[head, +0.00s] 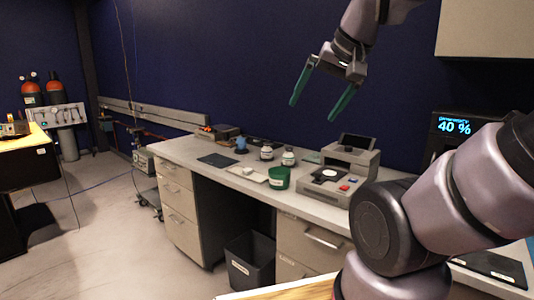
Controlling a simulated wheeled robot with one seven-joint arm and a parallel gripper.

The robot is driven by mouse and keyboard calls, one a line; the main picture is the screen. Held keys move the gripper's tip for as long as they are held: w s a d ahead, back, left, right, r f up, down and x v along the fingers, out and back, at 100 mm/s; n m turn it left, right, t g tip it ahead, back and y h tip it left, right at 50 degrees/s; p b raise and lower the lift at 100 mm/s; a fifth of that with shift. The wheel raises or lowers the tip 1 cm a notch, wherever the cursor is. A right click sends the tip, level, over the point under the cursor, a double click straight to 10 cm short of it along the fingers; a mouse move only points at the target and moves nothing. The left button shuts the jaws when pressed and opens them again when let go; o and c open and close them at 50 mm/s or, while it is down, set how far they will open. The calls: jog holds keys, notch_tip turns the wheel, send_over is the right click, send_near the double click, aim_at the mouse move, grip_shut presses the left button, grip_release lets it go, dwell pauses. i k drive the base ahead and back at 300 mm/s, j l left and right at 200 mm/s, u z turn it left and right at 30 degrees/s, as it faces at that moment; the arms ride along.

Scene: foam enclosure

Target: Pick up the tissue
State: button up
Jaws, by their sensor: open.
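My gripper (312,112) hangs high in the upper middle of the head view, its two green fingers spread apart with nothing between them. In the picture it is above the grey bench (200,153), well clear of the things on it. A small whitish thing (248,171) lies on a pale flat tray or sheet (238,174) on the bench; it may be the tissue, but it is too small to tell.
A green cup (279,178), white jars (288,158) and a grey device (338,176) stand on the bench. A dark flat pad (217,160) lies to the left. A black bin (250,262) stands below. The floor at left is mostly clear.

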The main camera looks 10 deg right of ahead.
aim_at(248, 171)
jog(key=i+j, duration=0.25)
jog(key=i, duration=0.25)
jog(key=i+j+u, duration=0.1)
jog(key=i+j, duration=0.15)
jog(key=i, duration=0.3)
